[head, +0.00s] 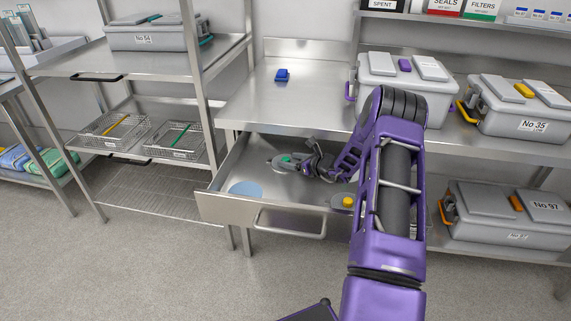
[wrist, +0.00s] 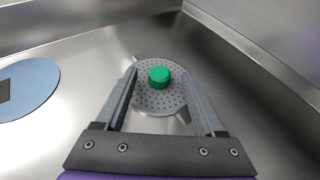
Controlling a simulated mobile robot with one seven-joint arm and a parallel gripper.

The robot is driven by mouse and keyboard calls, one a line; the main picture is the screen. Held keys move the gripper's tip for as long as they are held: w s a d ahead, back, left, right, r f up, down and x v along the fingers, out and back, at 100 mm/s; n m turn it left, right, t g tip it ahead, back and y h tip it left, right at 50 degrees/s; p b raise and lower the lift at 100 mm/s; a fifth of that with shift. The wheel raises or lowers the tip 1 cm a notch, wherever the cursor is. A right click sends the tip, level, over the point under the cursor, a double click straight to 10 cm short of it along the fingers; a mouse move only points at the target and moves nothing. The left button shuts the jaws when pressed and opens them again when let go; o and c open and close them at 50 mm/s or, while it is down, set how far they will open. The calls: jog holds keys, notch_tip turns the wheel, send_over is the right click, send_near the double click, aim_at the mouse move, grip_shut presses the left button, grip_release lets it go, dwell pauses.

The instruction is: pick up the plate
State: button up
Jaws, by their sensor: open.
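A round perforated metal plate (wrist: 155,99) with a green knob (wrist: 159,76) at its middle lies on the floor of the open drawer. In the head view the plate (head: 280,164) is near the drawer's back left, partly hidden by my gripper (head: 297,161). In the wrist view my gripper (wrist: 159,83) is open, with one finger on each side of the knob's line and nothing held. I cannot tell how far the fingertips are above the plate.
A flat blue disc (head: 245,188) lies at the drawer's front left; it also shows in the wrist view (wrist: 28,88). A disc with a yellow knob (head: 347,202) is at the drawer's right. Steel drawer walls (wrist: 245,55) stand close behind and right.

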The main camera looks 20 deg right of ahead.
jog(key=shift+x, duration=0.8)
jog(key=shift+s, duration=0.1)
grip_shut()
